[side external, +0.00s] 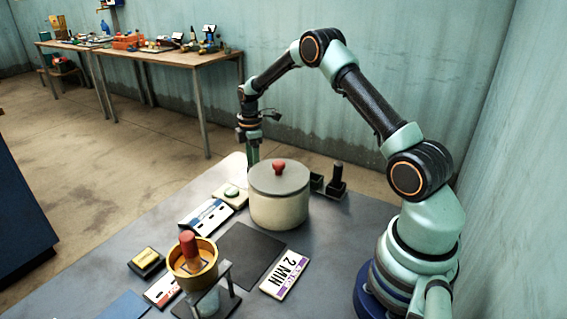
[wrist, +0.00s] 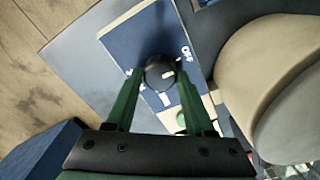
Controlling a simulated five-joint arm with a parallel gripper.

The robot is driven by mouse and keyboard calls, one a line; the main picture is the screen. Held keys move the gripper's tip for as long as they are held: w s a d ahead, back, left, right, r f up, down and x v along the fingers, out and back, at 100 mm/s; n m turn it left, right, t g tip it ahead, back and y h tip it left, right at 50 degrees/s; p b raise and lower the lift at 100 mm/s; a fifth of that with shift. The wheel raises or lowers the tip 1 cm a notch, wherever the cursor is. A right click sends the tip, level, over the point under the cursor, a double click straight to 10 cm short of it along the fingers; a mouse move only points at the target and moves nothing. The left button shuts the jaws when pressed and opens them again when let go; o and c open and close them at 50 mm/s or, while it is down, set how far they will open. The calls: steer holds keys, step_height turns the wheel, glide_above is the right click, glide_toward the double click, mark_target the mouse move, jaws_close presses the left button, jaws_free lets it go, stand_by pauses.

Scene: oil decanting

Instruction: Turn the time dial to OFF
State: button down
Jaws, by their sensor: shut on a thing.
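The time dial (wrist: 160,74) is a round black knob on a dark blue panel (wrist: 130,42) in the wrist view. White OFF lettering (wrist: 187,53) is printed on the panel to the upper right of the knob. A white mark (wrist: 165,98) shows just below the knob; I cannot tell whether it is the pointer. My gripper (wrist: 158,76) has its two green fingers on either side of the knob, shut on it. In the side view my gripper (side external: 253,158) points down behind the cream pot, and the dial is hidden there.
The cream pot (side external: 279,212) with a red-knobbed lid stands close to my gripper. Nearby are a pale green button (side external: 232,192), a black holder (side external: 336,185), a dark mat (side external: 250,252), a 2 MIN card (side external: 285,275) and a yellow container (side external: 178,266). The bench's right side is fairly clear.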

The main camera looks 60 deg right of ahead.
stand_by(0.4)
steer(key=shift+c, duration=1.3)
jaws_free()
step_height(320, 180, up, 12)
steer(key=shift+r, duration=0.15)
